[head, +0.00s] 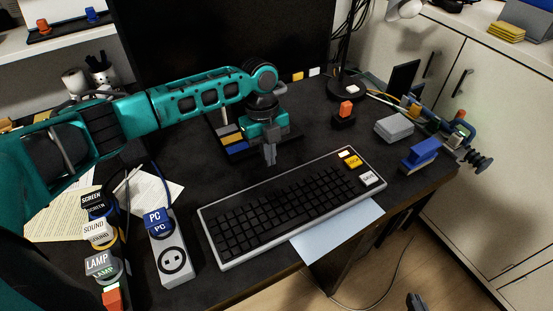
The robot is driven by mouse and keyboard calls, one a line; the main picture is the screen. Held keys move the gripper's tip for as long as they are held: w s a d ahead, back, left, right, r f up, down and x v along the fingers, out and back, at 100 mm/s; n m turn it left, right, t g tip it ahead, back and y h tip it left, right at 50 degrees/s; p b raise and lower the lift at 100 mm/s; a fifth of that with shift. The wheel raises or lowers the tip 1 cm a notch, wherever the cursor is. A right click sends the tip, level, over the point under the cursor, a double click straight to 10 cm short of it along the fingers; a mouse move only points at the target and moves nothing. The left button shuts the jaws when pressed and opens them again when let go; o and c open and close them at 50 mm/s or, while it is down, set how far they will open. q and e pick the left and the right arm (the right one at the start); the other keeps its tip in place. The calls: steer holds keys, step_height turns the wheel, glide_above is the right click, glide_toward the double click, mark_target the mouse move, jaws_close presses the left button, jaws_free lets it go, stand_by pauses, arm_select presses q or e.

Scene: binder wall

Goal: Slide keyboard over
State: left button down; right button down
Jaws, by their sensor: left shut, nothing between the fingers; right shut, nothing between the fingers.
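The keyboard (287,212) is dark with a light grey frame and lies at a slant near the table's front edge. It has one yellow key and a few white keys at its right end. A pale blue sheet (338,232) shows from under its front right side and hangs over the table edge. My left gripper (270,158) points down just behind the keyboard's back edge, fingers shut and empty. I cannot tell if it touches the keyboard. My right gripper (417,302) shows only as a small dark part at the bottom right, away from the table, shut.
A power strip (172,262) with labelled plugs stands left of the keyboard, beside papers (58,214). A blue block (421,155), a grey block (394,127) and an orange piece on a black base (345,112) stand to the right. A dark monitor (200,40) is behind.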

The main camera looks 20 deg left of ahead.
mark_target(290, 201)
arm_select(q)
steer(key=s+d, duration=0.4)
steer(key=d, duration=0.1)
steer(key=s+d, duration=0.2)
steer(key=d, duration=0.1)
steer(key=shift+s+p, duration=0.2)
steer(key=shift+p, duration=0.2)
steer(key=shift+s+d+f, duration=0.15)
steer(key=shift+d+f, duration=0.05)
steer(key=shift+f, duration=0.6)
steer(key=shift+a+f, duration=0.1)
